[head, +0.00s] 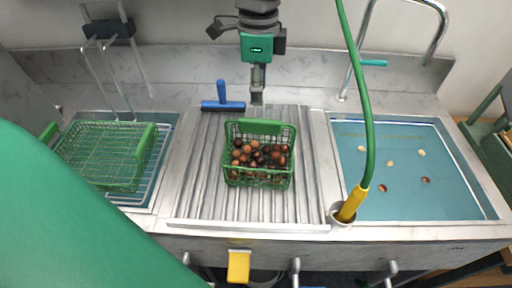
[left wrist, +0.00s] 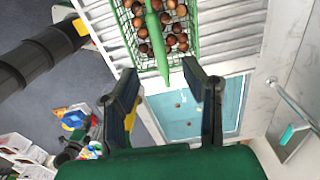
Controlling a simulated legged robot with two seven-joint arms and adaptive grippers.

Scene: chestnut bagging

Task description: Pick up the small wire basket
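The small wire basket (head: 258,183) is green and filled with brown chestnuts (head: 260,155). It stands upright on the ribbed metal drainboard (head: 200,190) in the middle of the head view. Its green handle (head: 262,128) is up. My left gripper (head: 257,98) points down above the basket in the head view, seen edge-on. In the left wrist view its two black fingers (left wrist: 159,70) are apart and empty. The basket (left wrist: 195,35) shows at the top there, with the handle (left wrist: 155,40) ending between the fingers in the picture. Contact does not show. My right gripper is not in view.
A larger empty wire basket (head: 105,155) sits over the left sink. A blue squeegee (head: 222,105) lies behind the small basket. A green hose (head: 366,130) with a yellow nozzle (head: 352,205) hangs at its right. The right sink (head: 400,190) holds water and a few chestnuts.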

